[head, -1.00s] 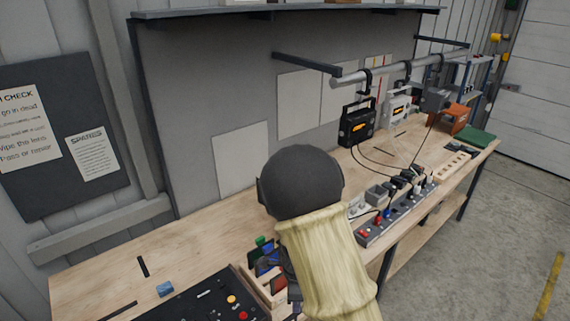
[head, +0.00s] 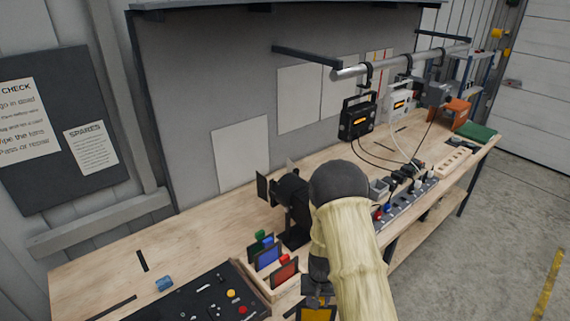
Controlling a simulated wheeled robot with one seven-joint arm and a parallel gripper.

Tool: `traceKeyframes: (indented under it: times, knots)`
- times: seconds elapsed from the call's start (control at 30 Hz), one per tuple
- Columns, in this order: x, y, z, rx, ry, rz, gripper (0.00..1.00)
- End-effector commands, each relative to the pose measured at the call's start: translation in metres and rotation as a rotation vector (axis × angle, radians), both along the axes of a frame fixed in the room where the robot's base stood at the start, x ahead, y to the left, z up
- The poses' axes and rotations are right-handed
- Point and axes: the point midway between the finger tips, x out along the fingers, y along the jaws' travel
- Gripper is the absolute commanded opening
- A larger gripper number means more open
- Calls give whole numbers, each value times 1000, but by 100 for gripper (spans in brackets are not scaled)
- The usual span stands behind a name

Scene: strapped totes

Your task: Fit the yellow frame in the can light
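The yellow frame (head: 318,314), a dark-edged square with a yellow middle, shows at the bottom edge of the head view, partly cut off. My gripper (head: 316,297) is directly above it and appears shut on its upper edge; the fingertips are small and dark, so the grip is hard to make out. The can light (head: 292,196) is a black can on a dark stand on the bench, with flaps at its left end. My arm covers part of its right side. The gripper and frame are in front of and below the can light, apart from it.
A wooden rack (head: 262,290) with green, blue and red frames stands left of my gripper. A black control panel (head: 190,300) lies further left. A power strip (head: 405,207) with plugs and cables is at right. Lamps (head: 357,118) hang from a rail behind.

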Motion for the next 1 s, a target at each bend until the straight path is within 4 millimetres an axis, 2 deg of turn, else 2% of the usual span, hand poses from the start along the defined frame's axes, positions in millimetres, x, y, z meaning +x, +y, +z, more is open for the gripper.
traceKeyframes:
  times: [0.03, 0.23, 0.6, 0.8, 1.0]
  knots:
    - [0, -2, -24, 0, 2, 42, 9]
    - [2, -5, -69, 0, 0, 116, 9]
    - [2, -5, -150, 0, 0, 125, 9]
    - [2, -5, -170, 0, 0, 124, 9]
    - [2, -5, -168, 0, 0, 124, 9]
